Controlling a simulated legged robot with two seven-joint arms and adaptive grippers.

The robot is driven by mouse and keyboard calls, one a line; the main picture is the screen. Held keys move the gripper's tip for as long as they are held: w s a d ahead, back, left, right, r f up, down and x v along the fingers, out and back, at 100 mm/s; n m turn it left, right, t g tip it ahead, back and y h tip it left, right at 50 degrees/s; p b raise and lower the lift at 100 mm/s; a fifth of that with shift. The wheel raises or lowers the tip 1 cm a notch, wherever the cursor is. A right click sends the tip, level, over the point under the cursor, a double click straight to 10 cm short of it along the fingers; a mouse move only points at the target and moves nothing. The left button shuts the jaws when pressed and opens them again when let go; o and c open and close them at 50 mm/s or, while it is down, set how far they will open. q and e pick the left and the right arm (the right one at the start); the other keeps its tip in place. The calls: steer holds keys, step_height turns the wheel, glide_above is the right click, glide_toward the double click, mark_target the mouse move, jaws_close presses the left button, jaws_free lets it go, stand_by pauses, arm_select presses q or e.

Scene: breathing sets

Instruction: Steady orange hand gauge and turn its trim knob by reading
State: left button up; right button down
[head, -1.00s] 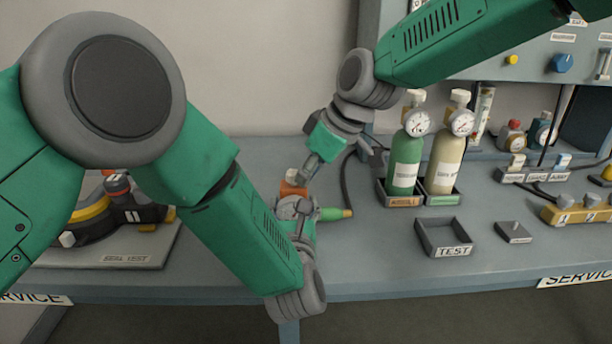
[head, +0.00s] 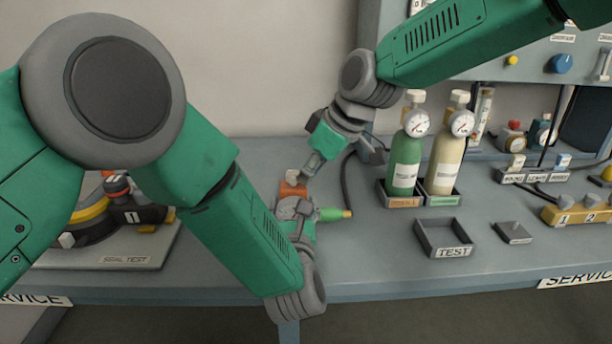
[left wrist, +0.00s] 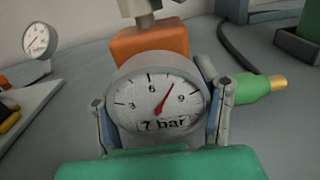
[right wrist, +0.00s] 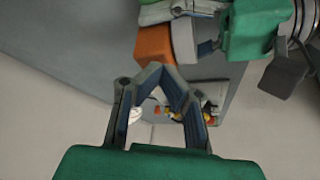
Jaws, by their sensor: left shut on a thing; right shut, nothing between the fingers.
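The orange hand gauge (head: 293,189) stands at the bench's front middle. Its round dial (left wrist: 160,98) faces the left wrist camera, marked 3, 6 and 9, with a "7 bar" label; the red needle points between 6 and 9. My left gripper (left wrist: 161,100) is shut on the gauge, one finger on each side of the dial. The grey trim knob (head: 293,176) is on top of the orange body. My right gripper (head: 304,177) is shut and empty beside the knob; its fingertips (right wrist: 160,70) meet close to the orange body. I cannot tell whether they touch the knob.
A green fitting with a yellow tip (head: 335,214) sticks out right of the gauge. Green (head: 405,165) and cream (head: 443,160) bottles stand behind right. An empty TEST tray (head: 424,240) lies in front of them. A seal test unit (head: 110,215) is at left, partly behind my left arm.

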arm_select(q)
steer(key=shift+s+d+f, duration=0.1)
steer(key=shift+s+d, duration=0.05)
steer(key=shift+d, duration=0.05)
arm_select(e)
steer(key=shift+w+d+r, duration=0.1)
steer(key=shift+w+d, duration=0.1)
steer(key=shift+w, duration=0.4)
steer(key=shift+d, duration=0.3)
arm_select(q)
steer(key=shift+a, duration=0.15)
arm_select(e)
steer(key=shift+d+r, duration=0.2)
steer(key=shift+r, duration=2.75)
arm_select(q)
steer(key=o, duration=1.6)
steer(key=shift+o, duration=0.2)
